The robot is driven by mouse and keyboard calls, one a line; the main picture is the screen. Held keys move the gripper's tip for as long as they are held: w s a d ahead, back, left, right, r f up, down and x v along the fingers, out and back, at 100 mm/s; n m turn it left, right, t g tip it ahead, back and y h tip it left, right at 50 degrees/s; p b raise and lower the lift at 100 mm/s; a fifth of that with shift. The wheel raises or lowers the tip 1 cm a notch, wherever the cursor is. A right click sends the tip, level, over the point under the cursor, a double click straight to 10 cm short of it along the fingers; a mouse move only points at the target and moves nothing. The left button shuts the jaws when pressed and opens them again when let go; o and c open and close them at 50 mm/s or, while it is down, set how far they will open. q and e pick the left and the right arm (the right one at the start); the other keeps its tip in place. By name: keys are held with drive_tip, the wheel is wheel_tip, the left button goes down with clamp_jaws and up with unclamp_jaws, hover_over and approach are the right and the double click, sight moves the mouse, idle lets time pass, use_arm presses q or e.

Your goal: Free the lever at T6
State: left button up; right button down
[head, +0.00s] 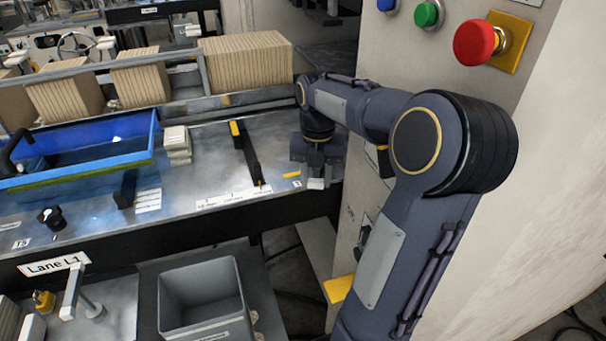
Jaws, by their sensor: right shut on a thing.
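My right gripper (316,182) comes in over the right end of the metal bench and points down at its edge. It is shut on what looks like the lever at T6, which the gripper and wrist almost wholly hide. A small yellow mark and a small label (297,184) lie on the bench just left of the fingers; the label is too small to read surely. My left gripper is out of view.
A black bar with a yellow end (245,153) stands left of the gripper. A blue tray (137,157) is further left. A grey bin (200,330) stands below. A panel on the right bears a red button (474,43) and a green button (428,14), close to my arm.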

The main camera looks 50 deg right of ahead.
drive_tip(key=shift+s+d+n, duration=0.25)
drive_tip(key=shift+s+n, duration=0.05)
drive_tip(key=shift+n, duration=0.1)
drive_tip(key=c, duration=0.9)
unclamp_jaws()
wheel_tip(320, 180, up, 8)
drive_tip(key=shift+f, duration=0.1)
idle(0.3)
